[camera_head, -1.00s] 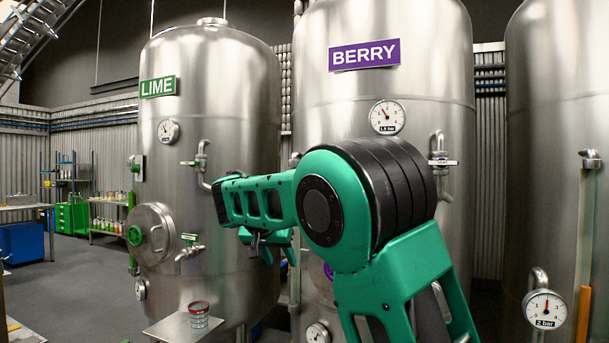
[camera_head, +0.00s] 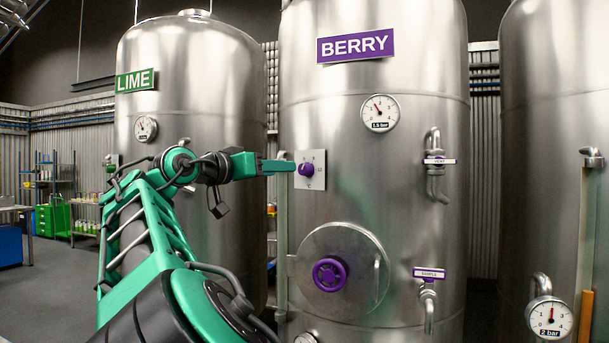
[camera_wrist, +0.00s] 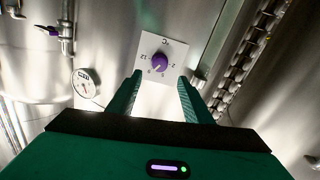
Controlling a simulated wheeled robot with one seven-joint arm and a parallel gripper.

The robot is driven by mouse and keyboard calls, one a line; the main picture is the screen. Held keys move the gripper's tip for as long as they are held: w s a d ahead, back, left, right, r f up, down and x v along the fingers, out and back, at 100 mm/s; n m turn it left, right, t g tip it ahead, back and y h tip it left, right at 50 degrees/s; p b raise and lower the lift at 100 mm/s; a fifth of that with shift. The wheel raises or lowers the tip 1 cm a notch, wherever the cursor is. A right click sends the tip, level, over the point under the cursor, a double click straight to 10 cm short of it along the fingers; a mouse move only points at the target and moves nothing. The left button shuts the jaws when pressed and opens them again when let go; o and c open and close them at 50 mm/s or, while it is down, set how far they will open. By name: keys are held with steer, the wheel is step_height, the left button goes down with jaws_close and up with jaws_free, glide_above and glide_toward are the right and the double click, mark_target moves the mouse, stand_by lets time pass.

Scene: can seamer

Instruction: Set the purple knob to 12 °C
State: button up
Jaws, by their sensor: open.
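The purple knob (camera_head: 307,169) sits on a pale square dial plate (camera_head: 317,184) on the front of the BERRY tank (camera_head: 400,200), above its round hatch. In the wrist view the knob (camera_wrist: 160,62) is seen straight ahead on its plate (camera_wrist: 150,45), between and beyond the two fingers. Marks ring the knob, but they are too small to read surely. My gripper (camera_head: 285,166) reaches in from the left with its tips close to the knob. In the wrist view my gripper (camera_wrist: 160,83) is open and empty. I cannot tell whether a finger touches the knob.
A purple handwheel (camera_head: 330,274) is on the hatch below. A vertical bar (camera_head: 282,240) runs beside the plate. A pressure gauge (camera_head: 380,113) sits above right, with VENT (camera_head: 440,161) and SAMPLE (camera_head: 430,273) valves farther right. The LIME tank (camera_head: 190,80) stands left.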

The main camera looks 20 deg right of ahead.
mark_target(302, 169)
steer(key=x, duration=0.9)
steer(key=shift+f, duration=0.1)
steer(key=c, duration=1.1)
steer(key=shift+o, duration=0.2)
steer(key=shift+s+d, duration=0.1)
steer(key=shift+d, duration=0.05)
